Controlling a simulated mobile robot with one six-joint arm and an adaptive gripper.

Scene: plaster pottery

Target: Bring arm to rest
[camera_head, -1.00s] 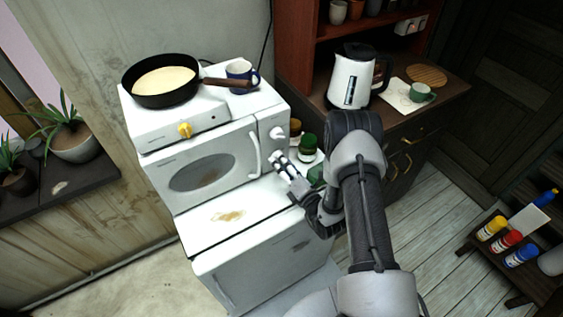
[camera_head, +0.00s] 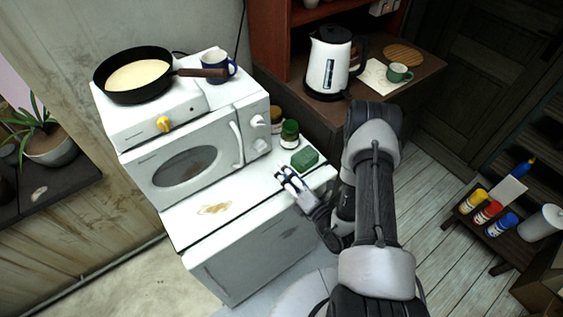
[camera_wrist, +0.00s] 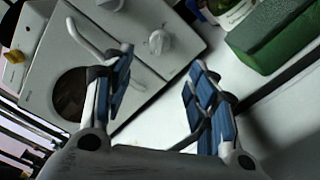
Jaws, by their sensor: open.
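My gripper (camera_head: 287,178) is open and empty. It hangs over the right part of the white counter top (camera_head: 250,196), in front of the white microwave (camera_head: 190,150). In the wrist view my gripper (camera_wrist: 160,80) shows two spread fingers with blue pads and nothing between them. A green block (camera_head: 305,159) lies on the counter just behind and right of the fingers. The green block also shows at the upper right of the wrist view (camera_wrist: 275,35), apart from the fingers.
A pan (camera_head: 138,76) sits on a hot plate above the microwave, beside a blue mug (camera_head: 214,68). Jars (camera_head: 289,134) stand behind the green block. A kettle (camera_head: 328,65) and a green cup (camera_head: 398,73) stand on the brown cabinet. Paint bottles (camera_head: 488,212) fill a low shelf at right.

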